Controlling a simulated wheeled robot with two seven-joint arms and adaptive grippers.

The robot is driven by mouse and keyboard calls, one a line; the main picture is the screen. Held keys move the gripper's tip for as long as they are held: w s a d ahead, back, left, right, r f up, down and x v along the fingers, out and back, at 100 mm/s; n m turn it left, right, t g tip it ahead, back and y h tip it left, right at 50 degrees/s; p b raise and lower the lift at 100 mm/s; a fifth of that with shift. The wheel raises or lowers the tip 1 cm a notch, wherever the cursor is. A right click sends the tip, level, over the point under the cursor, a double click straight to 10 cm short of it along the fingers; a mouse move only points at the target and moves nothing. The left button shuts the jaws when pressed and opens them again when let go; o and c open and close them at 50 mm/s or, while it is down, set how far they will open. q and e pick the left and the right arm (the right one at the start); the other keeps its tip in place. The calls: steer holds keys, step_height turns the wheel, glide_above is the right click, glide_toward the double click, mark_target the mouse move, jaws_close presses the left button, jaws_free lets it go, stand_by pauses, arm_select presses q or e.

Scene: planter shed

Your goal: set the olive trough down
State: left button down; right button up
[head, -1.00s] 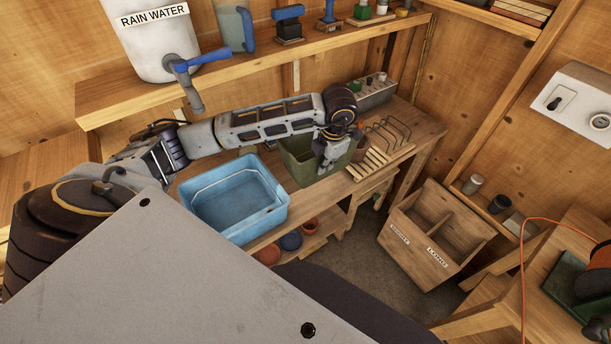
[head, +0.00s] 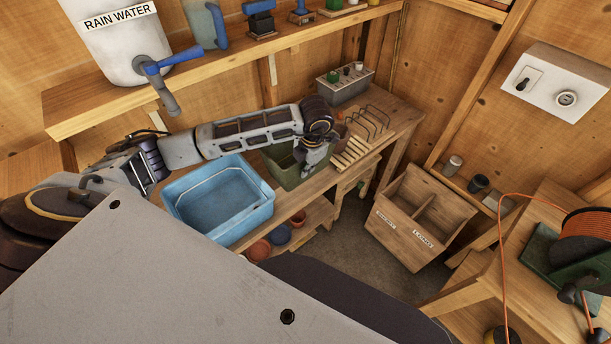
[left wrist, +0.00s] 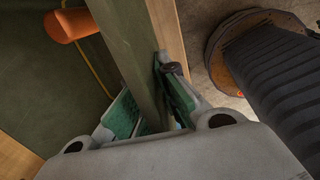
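The olive trough (head: 283,171) is a dark green open box at the bench, right of the blue tub. My left gripper (head: 311,168) is at its right side, pointing down. In the left wrist view, the gripper's green-padded fingers (left wrist: 153,112) lie on both sides of the trough's wall (left wrist: 132,50) and appear shut on it. The trough looks level and very low over the bench; its underside is hidden, so I cannot tell whether it touches. My right gripper is not in view.
The blue tub (head: 225,227) stands close left of the trough. A slatted wooden rack (head: 352,154) and a grey box (head: 345,88) are to its right and behind. Terracotta pots (head: 259,250) sit on the lower shelf. A two-part wooden crate (head: 396,242) is on the floor.

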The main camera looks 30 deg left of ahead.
arm_select(q)
steer(key=shift+f, duration=0.65)
steer(key=shift+f+p, duration=0.4)
steer(key=shift+f, duration=1.65)
steer(key=c, duration=1.6)
jaws_free()
steer(key=shift+c, duration=0.2)
